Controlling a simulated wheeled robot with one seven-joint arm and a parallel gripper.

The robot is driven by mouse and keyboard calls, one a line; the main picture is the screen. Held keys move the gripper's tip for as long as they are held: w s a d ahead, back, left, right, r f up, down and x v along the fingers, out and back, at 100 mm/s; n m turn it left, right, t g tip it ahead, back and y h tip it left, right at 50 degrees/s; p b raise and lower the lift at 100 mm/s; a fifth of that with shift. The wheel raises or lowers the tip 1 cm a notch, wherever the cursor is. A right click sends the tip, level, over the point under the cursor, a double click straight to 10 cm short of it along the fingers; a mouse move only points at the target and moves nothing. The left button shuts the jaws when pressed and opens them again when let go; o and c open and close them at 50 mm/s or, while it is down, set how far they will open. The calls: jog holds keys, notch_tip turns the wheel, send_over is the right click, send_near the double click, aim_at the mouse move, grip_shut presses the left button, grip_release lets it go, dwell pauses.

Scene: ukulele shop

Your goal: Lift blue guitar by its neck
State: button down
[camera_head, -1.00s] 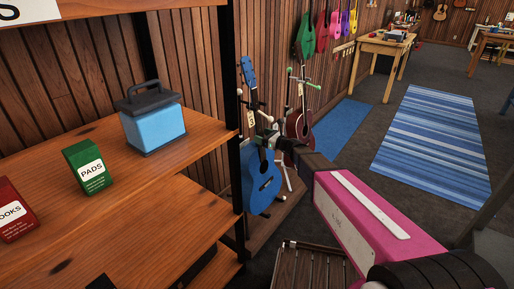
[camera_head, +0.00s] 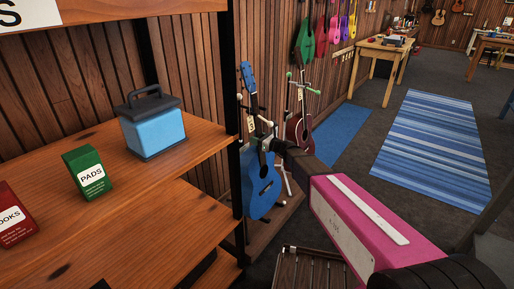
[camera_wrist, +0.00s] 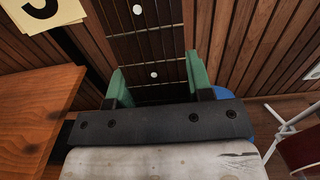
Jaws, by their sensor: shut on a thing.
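The blue guitar (camera_head: 263,186) stands upright beside the shelf's post, in the middle of the head view. My gripper (camera_head: 258,143) reaches it from the right and is shut on its neck, below the headstock (camera_head: 247,76). In the wrist view the dark fretboard (camera_wrist: 150,45) with pale dots runs between the two green fingers of my gripper (camera_wrist: 157,84). A bit of the blue body (camera_wrist: 225,94) shows behind my gripper. A yellow tag (camera_head: 251,124) hangs by the neck. Whether the guitar's bottom is clear of its stand is hard to tell.
A wooden shelf (camera_head: 190,155) with a blue case (camera_head: 153,131) and small boxes stands close on the left. A dark red guitar (camera_head: 298,130) on a stand is just right of the blue one. A slatted wooden seat (camera_head: 310,270) is below my arm. Open floor lies to the right.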

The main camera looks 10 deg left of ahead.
aim_at(259, 127)
jog(key=shift+r, duration=0.15)
jog(key=shift+d+r, duration=0.1)
jog(key=shift+r, duration=0.1)
notch_tip(259, 127, up, 6)
jog(key=shift+f, duration=0.15)
jog(key=v, duration=1.9)
jog(key=shift+s+d+r, duration=0.2)
jog(key=shift+d+r, duration=0.1)
